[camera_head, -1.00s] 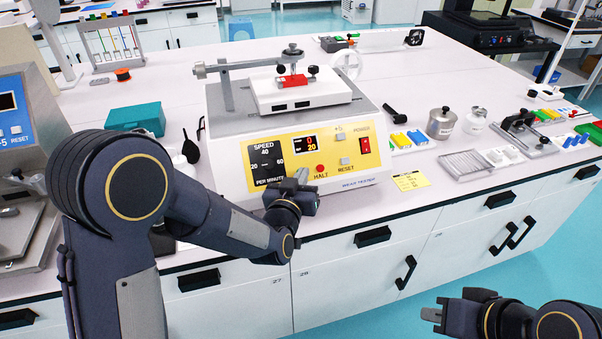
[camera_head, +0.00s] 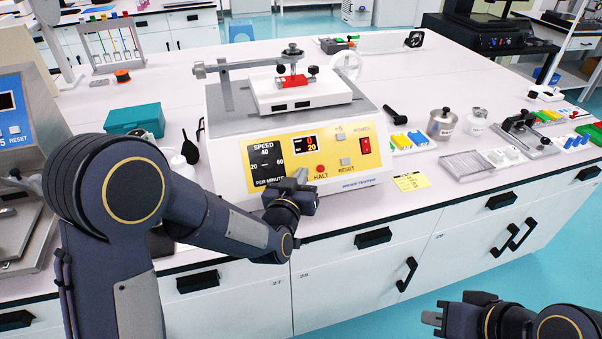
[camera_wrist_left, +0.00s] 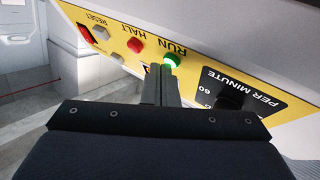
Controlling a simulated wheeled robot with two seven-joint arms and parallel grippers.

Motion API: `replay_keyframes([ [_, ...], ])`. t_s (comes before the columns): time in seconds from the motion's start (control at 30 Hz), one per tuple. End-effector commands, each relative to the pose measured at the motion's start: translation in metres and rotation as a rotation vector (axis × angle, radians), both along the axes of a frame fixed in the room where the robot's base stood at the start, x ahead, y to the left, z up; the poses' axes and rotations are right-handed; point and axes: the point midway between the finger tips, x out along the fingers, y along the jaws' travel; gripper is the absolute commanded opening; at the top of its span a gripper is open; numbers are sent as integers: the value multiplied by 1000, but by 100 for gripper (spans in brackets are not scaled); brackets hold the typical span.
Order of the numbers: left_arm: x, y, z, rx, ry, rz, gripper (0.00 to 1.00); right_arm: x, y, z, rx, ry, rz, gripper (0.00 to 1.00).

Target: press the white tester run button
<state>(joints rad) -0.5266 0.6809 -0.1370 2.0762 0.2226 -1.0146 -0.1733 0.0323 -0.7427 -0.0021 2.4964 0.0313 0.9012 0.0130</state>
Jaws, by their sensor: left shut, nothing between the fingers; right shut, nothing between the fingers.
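The tester (camera_head: 360,110) is a white and grey machine with a yellow front panel. Its run button (camera_wrist_left: 172,60) shows in the left wrist view under the word RUN, with a bright green glow. In the head view the button is hidden by my left gripper (camera_head: 302,176). That gripper is shut and empty, its fingertips (camera_wrist_left: 168,72) at the lower edge of the button; I cannot tell if they touch it. My right gripper (camera_head: 434,318) is shut and empty, low at the right, away from the tester.
The red halt button (camera_head: 320,168) and grey reset button (camera_head: 344,161) are close to the right of my left fingertips. A speed dial (camera_wrist_left: 230,101) is on the other side. A red power switch (camera_head: 365,146) and a yellow note (camera_head: 411,181) lie further right.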

Motion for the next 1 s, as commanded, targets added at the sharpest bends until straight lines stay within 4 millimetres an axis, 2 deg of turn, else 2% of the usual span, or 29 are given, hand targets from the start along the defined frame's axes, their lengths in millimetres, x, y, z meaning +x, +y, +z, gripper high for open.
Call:
replay_keyframes([
  [0.4,1,1,-1,0,1,1,0,0,0,-1,0,0,0,0],
  [0.77,-11,-4,10,0,1,-1,0,0,0,2,0,0,0,0],
  [1.0,-12,-4,10,0,1,1,0,0,0,1,0,0,0,0],
])
